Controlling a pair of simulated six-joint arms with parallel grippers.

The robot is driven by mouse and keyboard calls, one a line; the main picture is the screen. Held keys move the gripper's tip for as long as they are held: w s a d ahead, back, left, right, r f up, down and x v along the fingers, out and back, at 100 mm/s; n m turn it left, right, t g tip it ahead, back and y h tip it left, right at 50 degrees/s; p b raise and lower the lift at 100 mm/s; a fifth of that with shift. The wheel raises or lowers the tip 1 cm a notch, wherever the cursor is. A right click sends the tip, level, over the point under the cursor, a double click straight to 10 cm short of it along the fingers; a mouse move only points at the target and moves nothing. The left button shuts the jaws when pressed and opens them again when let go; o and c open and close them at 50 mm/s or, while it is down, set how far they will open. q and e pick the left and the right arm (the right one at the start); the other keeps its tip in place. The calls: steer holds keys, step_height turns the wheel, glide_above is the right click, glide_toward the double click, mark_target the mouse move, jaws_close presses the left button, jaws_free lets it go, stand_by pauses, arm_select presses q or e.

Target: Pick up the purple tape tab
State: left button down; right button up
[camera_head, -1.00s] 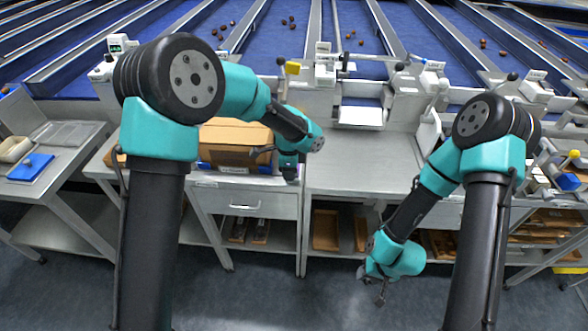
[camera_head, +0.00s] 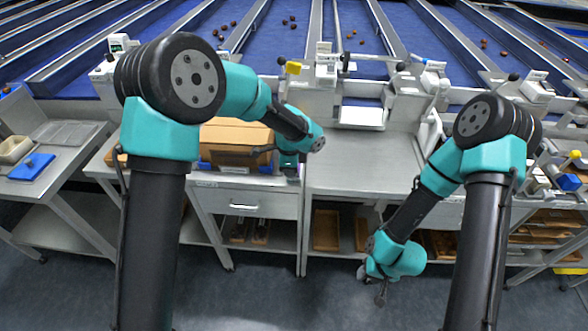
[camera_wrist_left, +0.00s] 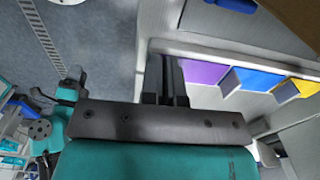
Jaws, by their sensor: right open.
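The purple tape tab (camera_wrist_left: 203,73) shows in the left wrist view on a pale ledge, in a row with a blue tab (camera_wrist_left: 240,78) and a yellow tab (camera_wrist_left: 293,88). My left gripper (camera_wrist_left: 167,75) is just left of the purple tab, with its dark fingers close together; I cannot tell whether they are fully shut. The purple tab shows clear of the fingers. In the head view my left gripper is largely hidden by its own wrist beside the cardboard box (camera_head: 236,135). My right gripper (camera_head: 380,296) is open and hangs low over the floor, far from the tabs.
The grey worktable (camera_head: 365,175) in the middle has a bare top. A side table at the left holds a blue item (camera_head: 32,167) and a pale bowl (camera_head: 15,148). Blue sorting lanes (camera_head: 285,35) with scattered dates run behind the tables.

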arm_select(q)
steer(key=shift+r, duration=0.45)
step_height(320, 180, up, 3)
steer(key=shift+f, duration=0.2)
steer(key=s+r, duration=0.1)
steer(key=s, duration=1.5)
steer(key=shift+d+r, duration=0.25)
steer(key=shift+d, duration=0.1)
steer(key=shift+w, duration=0.1)
